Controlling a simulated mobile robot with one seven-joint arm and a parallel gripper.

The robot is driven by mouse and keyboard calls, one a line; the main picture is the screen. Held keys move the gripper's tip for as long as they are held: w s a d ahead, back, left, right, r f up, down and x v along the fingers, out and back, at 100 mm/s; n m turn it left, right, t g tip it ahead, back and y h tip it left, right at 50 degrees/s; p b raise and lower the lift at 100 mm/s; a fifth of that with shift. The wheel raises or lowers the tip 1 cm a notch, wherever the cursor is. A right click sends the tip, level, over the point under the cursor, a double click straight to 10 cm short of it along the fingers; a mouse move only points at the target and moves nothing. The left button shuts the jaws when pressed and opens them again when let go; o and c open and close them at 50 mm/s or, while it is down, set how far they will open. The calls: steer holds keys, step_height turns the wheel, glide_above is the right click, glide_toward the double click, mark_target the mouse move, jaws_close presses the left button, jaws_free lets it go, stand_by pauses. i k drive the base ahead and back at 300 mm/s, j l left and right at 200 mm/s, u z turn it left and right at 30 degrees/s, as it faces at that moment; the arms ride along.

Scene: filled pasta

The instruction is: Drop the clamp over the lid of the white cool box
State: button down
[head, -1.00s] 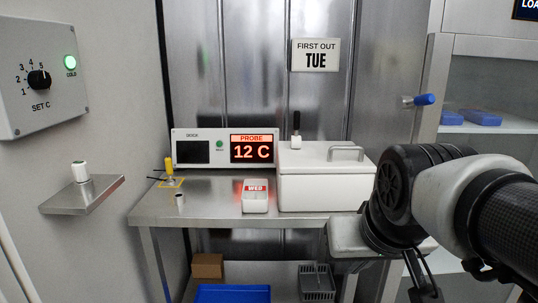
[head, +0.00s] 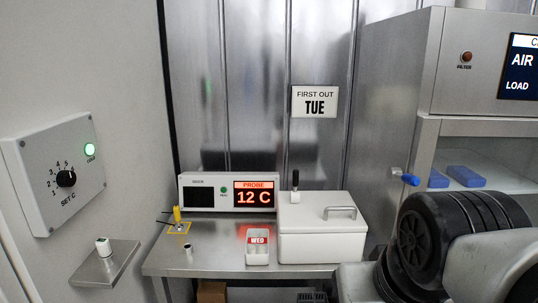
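The white cool box (head: 322,246) stands on the right part of the steel bench, with its lid (head: 309,212) lying on top. The lid has a grey bar handle (head: 341,212). A clamp with a black handle (head: 295,179) stands upright at the back left of the box, and its light metal lower part meets the lid edge. The clamp's arm does not lie across the lid. My arm fills the lower right corner, to the right of the box. My gripper is out of view.
A probe display (head: 228,193) reading 12 C stands behind a white WED container (head: 257,248). A blue-handled lever (head: 408,178) projects from the right-hand cabinet (head: 424,75). Bare bench (head: 215,262) shows in front.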

mark_target(295, 196)
steer(key=i+u, duration=0.25)
steer(key=i, duration=0.25)
steer(key=i+u, duration=0.3)
steer(key=i, duration=0.25)
